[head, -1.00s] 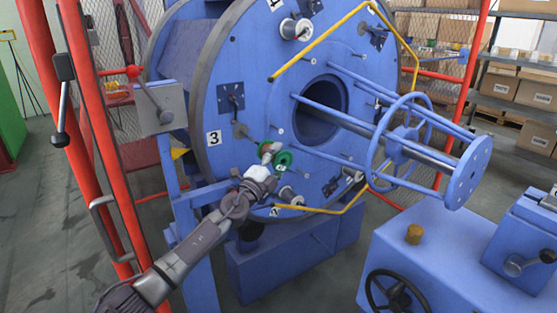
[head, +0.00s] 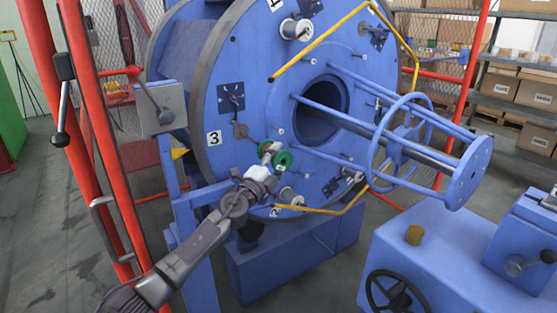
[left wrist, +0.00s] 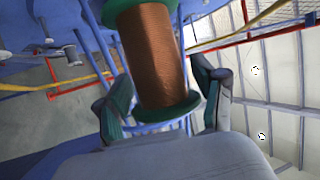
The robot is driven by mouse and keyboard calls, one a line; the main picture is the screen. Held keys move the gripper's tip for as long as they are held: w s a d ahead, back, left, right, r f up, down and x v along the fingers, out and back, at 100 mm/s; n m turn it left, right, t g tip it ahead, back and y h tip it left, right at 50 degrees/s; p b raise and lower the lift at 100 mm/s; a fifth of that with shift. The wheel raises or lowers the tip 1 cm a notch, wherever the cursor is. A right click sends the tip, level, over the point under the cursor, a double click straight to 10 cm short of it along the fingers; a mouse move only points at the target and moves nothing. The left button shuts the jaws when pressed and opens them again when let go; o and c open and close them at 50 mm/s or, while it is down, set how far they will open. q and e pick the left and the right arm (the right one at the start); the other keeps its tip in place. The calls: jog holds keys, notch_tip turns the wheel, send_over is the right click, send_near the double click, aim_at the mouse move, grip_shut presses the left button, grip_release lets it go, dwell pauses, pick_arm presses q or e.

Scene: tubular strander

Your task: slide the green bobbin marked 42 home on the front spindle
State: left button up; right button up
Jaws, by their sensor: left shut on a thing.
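The green bobbin (head: 284,161) is at the lower part of the blue disc's face (head: 262,100), between the plates 3 and 2. My left gripper (head: 268,153) reaches it from the lower left and is shut on it. In the left wrist view the bobbin (left wrist: 155,55) shows copper wire between green flanges, with the left gripper's fingers (left wrist: 165,100) on either side of its near end. Its number is too small to read. The spindle behind it is hidden, so I cannot tell how far on it sits. My right gripper is not in view.
Another bobbin (head: 291,196) sits just below right, close to the gripper. A yellow bar (head: 320,210) runs beneath it. The blue rod cage (head: 410,145) juts out at right. Red guard posts (head: 100,150) stand left of my arm. A blue cabinet (head: 440,250) stands front right.

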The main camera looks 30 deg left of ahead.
pick_arm(q)
jog(key=shift+a, duration=0.1)
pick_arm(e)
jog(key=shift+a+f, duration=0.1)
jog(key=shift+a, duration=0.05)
